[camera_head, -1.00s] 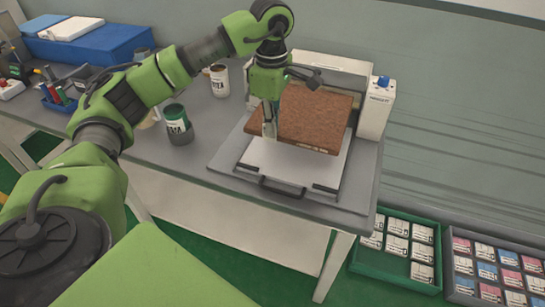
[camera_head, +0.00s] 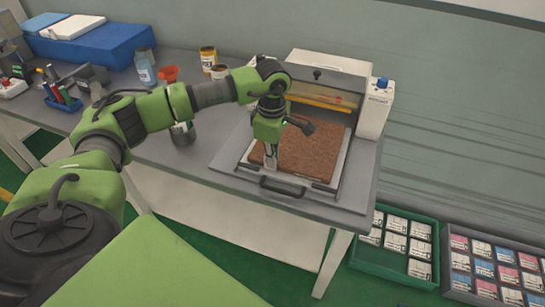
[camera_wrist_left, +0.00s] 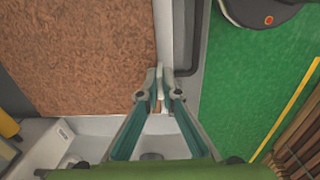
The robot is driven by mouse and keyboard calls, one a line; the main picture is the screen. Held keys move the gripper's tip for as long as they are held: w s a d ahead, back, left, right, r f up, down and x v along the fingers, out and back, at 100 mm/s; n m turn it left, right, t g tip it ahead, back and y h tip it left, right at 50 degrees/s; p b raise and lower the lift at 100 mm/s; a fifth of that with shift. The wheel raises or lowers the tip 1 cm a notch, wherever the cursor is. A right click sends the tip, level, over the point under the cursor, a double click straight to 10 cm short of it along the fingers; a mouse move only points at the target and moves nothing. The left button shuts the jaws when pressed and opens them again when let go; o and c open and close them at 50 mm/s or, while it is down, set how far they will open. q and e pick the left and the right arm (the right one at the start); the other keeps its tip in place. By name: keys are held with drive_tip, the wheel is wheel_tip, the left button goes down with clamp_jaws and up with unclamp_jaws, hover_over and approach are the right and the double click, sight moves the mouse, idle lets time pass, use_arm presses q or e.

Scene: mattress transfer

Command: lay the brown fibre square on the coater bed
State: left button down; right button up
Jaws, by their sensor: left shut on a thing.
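The brown fibre square (camera_head: 316,150) lies flat, or very nearly flat, over the pale coater bed (camera_head: 300,181), whose rim shows along the front. My left gripper (camera_head: 270,163) points down at the square's left front edge and is shut on it. In the left wrist view the square (camera_wrist_left: 80,50) fills the upper left, and the fingertips (camera_wrist_left: 158,92) meet close together at its edge. I cannot tell whether the square's whole underside touches the bed. My right gripper is not in view.
The coater's raised back housing (camera_head: 325,78) and white control box (camera_head: 376,108) stand behind the bed. A dark handle (camera_head: 282,188) is at its front. Cans and bottles stand to the left, near a blue case (camera_head: 95,45). A green crate (camera_head: 398,248) sits on the floor at right.

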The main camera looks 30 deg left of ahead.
use_arm(q)
drive_tip(key=c, duration=2.2)
unclamp_jaws()
drive_tip(key=shift+c, duration=0.2)
drive_tip(key=shift+r, duration=0.1)
wheel_tip(320, 180, up, 12)
drive_tip(key=b, duration=0.3)
drive_tip(key=shift+s, duration=0.15)
